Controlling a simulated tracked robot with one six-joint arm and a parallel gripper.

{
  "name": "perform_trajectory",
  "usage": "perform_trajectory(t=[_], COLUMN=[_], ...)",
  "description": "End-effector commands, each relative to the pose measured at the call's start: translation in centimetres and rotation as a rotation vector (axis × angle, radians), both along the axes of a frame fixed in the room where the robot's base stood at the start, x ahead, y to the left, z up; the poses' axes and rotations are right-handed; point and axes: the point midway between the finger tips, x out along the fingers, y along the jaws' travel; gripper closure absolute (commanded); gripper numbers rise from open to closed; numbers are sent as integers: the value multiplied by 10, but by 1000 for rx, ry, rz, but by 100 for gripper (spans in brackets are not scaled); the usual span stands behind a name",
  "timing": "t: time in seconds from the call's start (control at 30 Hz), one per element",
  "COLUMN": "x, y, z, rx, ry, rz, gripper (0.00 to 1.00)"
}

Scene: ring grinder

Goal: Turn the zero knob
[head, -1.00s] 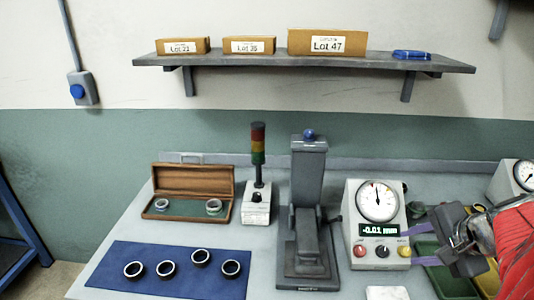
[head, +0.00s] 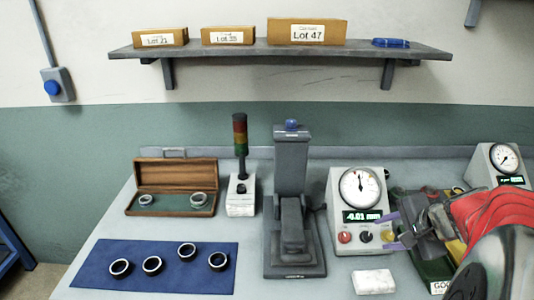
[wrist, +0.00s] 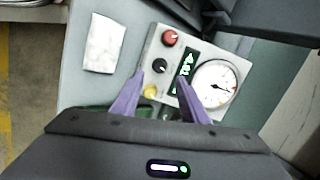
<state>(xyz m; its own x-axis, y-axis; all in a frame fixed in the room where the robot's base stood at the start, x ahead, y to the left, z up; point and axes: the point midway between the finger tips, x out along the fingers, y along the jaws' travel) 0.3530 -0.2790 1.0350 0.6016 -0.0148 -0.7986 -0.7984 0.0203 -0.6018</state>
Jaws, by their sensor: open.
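I cannot read a label that says which is the zero knob. My gripper (head: 393,232) is open and empty at the right side of the box. In the wrist view my gripper (wrist: 160,78) has its purple fingers spread over the box's front, the yellow control between them near the left finger. The black knob (wrist: 159,66) lies just beyond the fingertips.
A grey press stand (head: 291,195) stands left of the box, and a white block (head: 374,282) lies in front. Green bins (head: 432,268) sit under my arm. A second gauge (head: 497,165) stands at the far right. Rings lie on a blue mat (head: 150,278).

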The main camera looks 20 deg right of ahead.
Motion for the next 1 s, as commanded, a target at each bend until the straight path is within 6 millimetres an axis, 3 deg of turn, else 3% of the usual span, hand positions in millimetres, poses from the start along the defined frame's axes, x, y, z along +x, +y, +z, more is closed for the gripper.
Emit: perform_trajectory(t=[0.6,1.0], x=[45,50], y=[0,0], z=[-59,-65], rx=[1,0], ry=[0,-1], rz=[2,2], gripper=[60,60])
